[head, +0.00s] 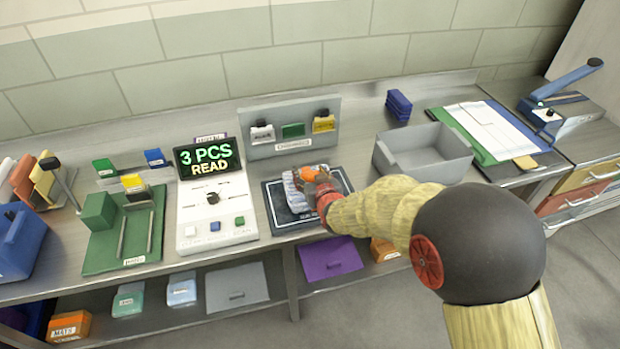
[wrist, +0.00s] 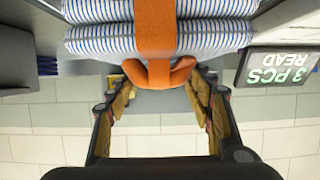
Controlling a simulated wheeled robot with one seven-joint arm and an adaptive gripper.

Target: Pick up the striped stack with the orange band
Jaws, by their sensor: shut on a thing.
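The striped stack (head: 292,194) is at the dark pad (head: 280,213) in the middle of the bench. In the wrist view the blue-and-white striped stack (wrist: 100,38) shows folded layers, with an orange band (wrist: 155,30) around it and an orange loop (wrist: 160,72) on the near side. My gripper (head: 322,190) is at the stack; its fingers (wrist: 162,78) in the wrist view are on both sides of the orange loop, shut on the stack by its band. My arm hides part of the stack and pad. I cannot tell whether the stack touches the pad.
A console (head: 215,215) reading "3 PCS READ" stands left of the pad, with a green fixture (head: 98,240) beyond it. A grey rack (head: 262,150) stands behind. An empty grey bin (head: 408,168) is to the right, then a clipboard (head: 490,128) and a blue-handled press (head: 560,110).

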